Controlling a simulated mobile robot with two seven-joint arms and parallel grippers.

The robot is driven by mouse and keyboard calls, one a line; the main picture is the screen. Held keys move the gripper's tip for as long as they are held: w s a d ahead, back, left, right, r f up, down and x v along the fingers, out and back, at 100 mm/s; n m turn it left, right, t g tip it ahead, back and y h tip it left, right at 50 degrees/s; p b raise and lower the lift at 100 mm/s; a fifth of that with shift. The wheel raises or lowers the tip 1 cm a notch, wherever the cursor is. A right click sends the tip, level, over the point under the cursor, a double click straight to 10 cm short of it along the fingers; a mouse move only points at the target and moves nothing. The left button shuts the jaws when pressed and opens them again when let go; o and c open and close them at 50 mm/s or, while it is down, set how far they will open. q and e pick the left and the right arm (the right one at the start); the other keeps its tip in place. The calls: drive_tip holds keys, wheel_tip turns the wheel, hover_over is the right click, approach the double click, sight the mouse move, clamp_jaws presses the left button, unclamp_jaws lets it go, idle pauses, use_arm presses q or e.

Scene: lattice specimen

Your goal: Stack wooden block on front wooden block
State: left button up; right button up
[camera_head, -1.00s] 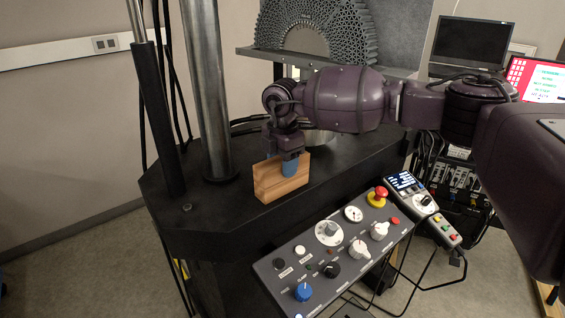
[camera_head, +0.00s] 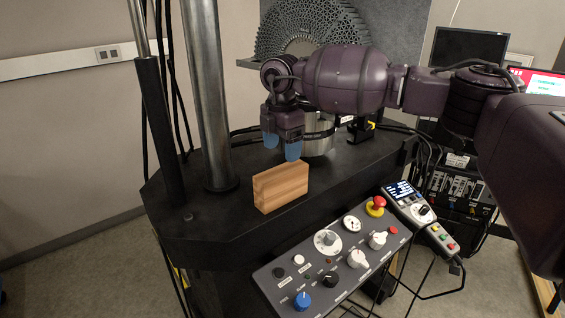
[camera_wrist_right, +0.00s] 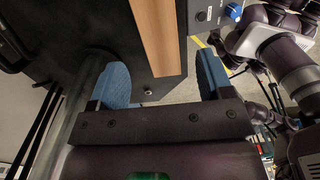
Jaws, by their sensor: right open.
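Two wooden blocks appear to stand one on the other on the black machine table in the head view: the upper wooden block (camera_head: 281,178) lies flush over the front wooden block (camera_head: 283,200), with a faint seam between them. My right gripper (camera_head: 281,147) is open and empty, its blue fingertips above and slightly behind the stack, apart from it. In the right wrist view a wooden top face (camera_wrist_right: 158,35) shows beyond and between the spread blue fingers (camera_wrist_right: 163,80). The lower block cannot be made out there. My left gripper is not in view.
The black table (camera_head: 215,225) is clear left of the blocks. A thick metal column (camera_head: 205,100) rises at the left. A metal cylinder (camera_head: 319,135) stands behind my right gripper. A control panel (camera_head: 335,255) with knobs lies in front.

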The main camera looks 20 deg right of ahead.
sight(282, 170)
drive_tip(key=shift+r, duration=2.2)
